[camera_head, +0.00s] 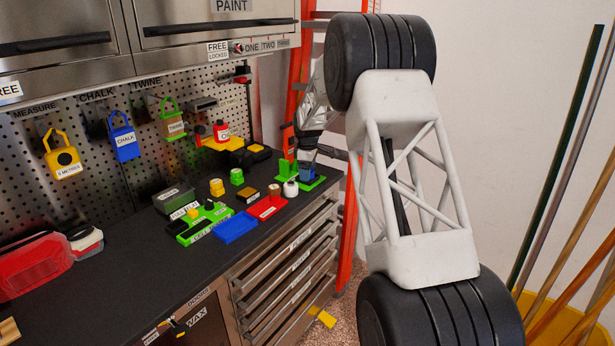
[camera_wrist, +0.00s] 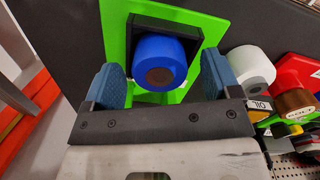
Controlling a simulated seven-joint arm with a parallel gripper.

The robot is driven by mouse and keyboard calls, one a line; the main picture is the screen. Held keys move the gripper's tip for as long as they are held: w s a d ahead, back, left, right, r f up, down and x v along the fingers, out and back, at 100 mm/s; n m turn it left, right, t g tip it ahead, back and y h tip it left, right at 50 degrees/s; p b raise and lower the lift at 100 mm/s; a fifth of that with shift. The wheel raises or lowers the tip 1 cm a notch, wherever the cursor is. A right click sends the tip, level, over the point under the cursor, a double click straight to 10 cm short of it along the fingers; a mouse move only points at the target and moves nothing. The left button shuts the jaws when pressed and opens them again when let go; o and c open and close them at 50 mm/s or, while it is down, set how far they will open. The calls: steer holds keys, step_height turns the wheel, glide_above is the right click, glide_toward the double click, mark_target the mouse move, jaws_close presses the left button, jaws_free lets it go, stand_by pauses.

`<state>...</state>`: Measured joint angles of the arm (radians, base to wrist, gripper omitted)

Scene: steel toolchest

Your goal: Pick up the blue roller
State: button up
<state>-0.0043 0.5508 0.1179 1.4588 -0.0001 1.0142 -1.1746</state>
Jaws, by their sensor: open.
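The blue roller (camera_wrist: 160,62) shows in the wrist view with its round end, brown at the centre, facing the camera. It sits at a dark square part of a green holder (camera_wrist: 211,28). My gripper (camera_wrist: 162,80) is open, with one blue-grey finger on each side of the roller. Gaps show between the fingers and the roller. In the head view my gripper (camera_head: 307,172) is at the right end of the bench, over the green holder (camera_head: 287,168). I cannot make out the roller clearly there.
A white bottle (camera_head: 291,188) stands close beside the holder, with a red tray (camera_head: 267,207) and a blue tray (camera_head: 235,228) farther left. A pegboard (camera_head: 88,170) with hanging tools is behind. An orange ladder (camera_head: 295,85) stands past the bench's end.

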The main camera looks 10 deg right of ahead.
stand_by(0.3)
steer(key=c, duration=1.1)
steer(key=shift+o, duration=0.2)
steer(key=shift+r, duration=0.2)
steer(key=shift+r, duration=1.4)
steer(key=shift+s+r, duration=0.2)
steer(key=shift+r, duration=0.05)
steer(key=s+r, duration=0.1)
steer(key=s, duration=1.4)
steer(key=shift+s+r, duration=0.2)
steer(key=shift+s, duration=0.1)
